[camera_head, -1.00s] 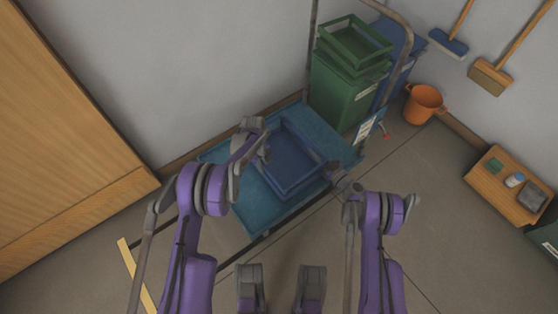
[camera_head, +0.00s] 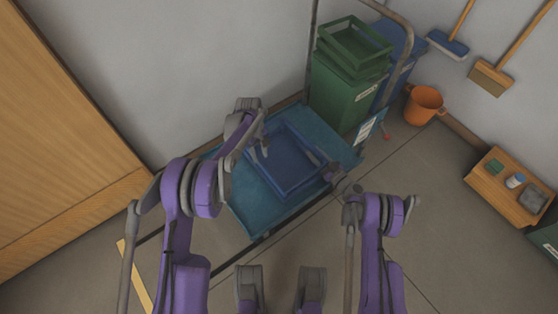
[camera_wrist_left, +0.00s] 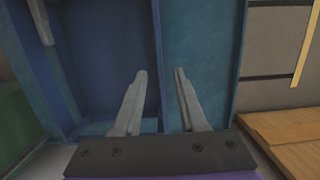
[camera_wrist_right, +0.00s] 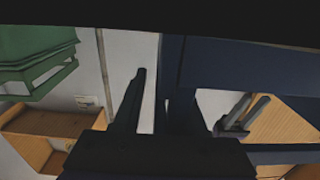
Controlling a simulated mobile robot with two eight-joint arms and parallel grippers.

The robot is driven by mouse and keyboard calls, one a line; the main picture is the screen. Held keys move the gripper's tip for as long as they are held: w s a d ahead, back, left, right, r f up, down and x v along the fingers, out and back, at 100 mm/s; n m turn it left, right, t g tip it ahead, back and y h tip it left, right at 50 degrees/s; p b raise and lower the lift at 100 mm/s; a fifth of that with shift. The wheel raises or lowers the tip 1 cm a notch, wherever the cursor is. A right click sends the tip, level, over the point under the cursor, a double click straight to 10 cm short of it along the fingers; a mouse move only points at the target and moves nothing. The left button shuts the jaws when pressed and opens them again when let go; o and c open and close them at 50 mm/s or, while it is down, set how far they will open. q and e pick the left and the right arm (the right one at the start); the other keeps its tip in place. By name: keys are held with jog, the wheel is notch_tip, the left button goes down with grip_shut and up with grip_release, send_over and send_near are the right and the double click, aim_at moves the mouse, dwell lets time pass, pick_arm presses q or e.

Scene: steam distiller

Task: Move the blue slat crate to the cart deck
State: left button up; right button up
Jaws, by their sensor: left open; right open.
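The blue slat crate (camera_head: 287,170) lies on the teal cart deck (camera_head: 255,213) in the head view. My left gripper (camera_head: 260,149) is open at the crate's left rim. In the left wrist view, its fingers (camera_wrist_left: 160,78) stand apart on either side of the crate wall, with the crate interior (camera_wrist_left: 105,60) to the left and bare deck (camera_wrist_left: 198,50) to the right. My right gripper (camera_head: 318,162) is open at the crate's right rim. In the right wrist view, the dark crate wall (camera_wrist_right: 174,60) is beside one finger; the other finger is hard to make out.
The cart handle (camera_head: 312,40) rises there. An orange bucket (camera_head: 424,104) stands on the floor to the right. The near-left deck is clear.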

pick_arm(q)
jog(key=r, duration=0.3)
jog(key=shift+w+a+r, duration=0.1)
jog(key=shift+w+a, duration=0.05)
jog(key=shift+w, duration=0.05)
jog(key=shift+r, duration=0.15)
pick_arm(e)
jog(key=shift+s+d, duration=0.15)
jog(key=v, duration=1.1)
jog(key=shift+s+d, duration=0.15)
jog(key=shift+s, duration=0.15)
